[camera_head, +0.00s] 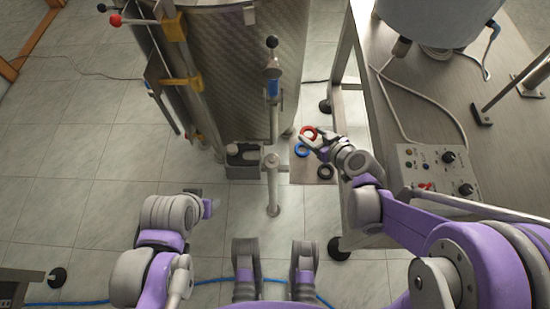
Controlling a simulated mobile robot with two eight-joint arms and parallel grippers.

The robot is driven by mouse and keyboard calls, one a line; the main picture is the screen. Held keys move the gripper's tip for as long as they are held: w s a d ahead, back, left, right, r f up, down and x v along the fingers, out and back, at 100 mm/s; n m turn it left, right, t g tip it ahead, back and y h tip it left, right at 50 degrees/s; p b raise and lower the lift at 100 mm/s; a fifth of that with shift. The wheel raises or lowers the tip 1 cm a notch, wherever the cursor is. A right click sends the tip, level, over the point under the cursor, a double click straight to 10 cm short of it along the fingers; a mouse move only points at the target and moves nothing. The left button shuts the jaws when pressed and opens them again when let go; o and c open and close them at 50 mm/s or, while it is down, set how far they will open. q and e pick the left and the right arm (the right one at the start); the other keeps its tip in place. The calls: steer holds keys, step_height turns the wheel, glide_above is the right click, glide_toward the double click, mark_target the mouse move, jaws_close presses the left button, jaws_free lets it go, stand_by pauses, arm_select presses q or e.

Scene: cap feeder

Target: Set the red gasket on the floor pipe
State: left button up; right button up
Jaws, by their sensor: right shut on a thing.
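The red gasket (308,132) is a small ring at the fingertips of my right gripper (314,138), which is shut on it. A blue ring (301,151) and a black ring (324,171) lie just below it in the picture, on a brown mat (299,175). A grey metal pipe (272,187), which looks like the floor pipe, is left of the mat, with a round end low in the picture. The gasket is apart from this pipe. My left gripper (207,206) is at the lower left, away from the rings; its fingers are not clear.
A large steel tank (230,70) with levers and valves stands behind the pipe. A dark box-like unit (243,160) sits left of the pipe. A table (400,110) with a control box (436,170) stands at right. Tiled floor (80,160) is open at left.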

steer(key=s+a+r+n+g+y, duration=0.2)
steer(key=a+n+g, duration=0.1)
steer(key=a+n, duration=0.15)
steer(key=s+a+r+n+g+y, duration=0.2)
steer(key=a+n+y, duration=0.1)
steer(key=a, duration=0.2)
steer(key=b, duration=0.3)
glide_toward(269, 158)
steer(key=shift+n+g, duration=0.35)
steer(key=shift+g, duration=0.05)
steer(key=x, duration=0.6)
steer(key=shift+w+a+f, duration=0.1)
steer(key=shift+w+a, duration=0.1)
steer(key=shift+w, duration=0.15)
steer(key=o, duration=1.3)
